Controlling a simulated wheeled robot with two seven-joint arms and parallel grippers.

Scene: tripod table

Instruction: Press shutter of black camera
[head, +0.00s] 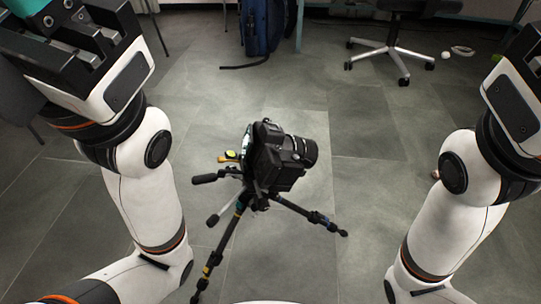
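A black camera (275,158) sits on a black tripod (232,240) in the middle of the head view, its lens pointing right. The shutter button is too small to make out. My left gripper (50,22) is raised at the upper left, well apart from the camera, and its black fingers are partly cut off by the frame edge. My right arm comes in from the right. Its gripper is almost wholly beyond the right edge, with only a dark bit at the edge, apart from the camera.
A blue backpack (262,27) stands on the floor at the back. A swivel chair base (391,50) is at the back right. The tripod's legs spread over the grey tiled floor (350,120). The space between my arms around the camera is clear.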

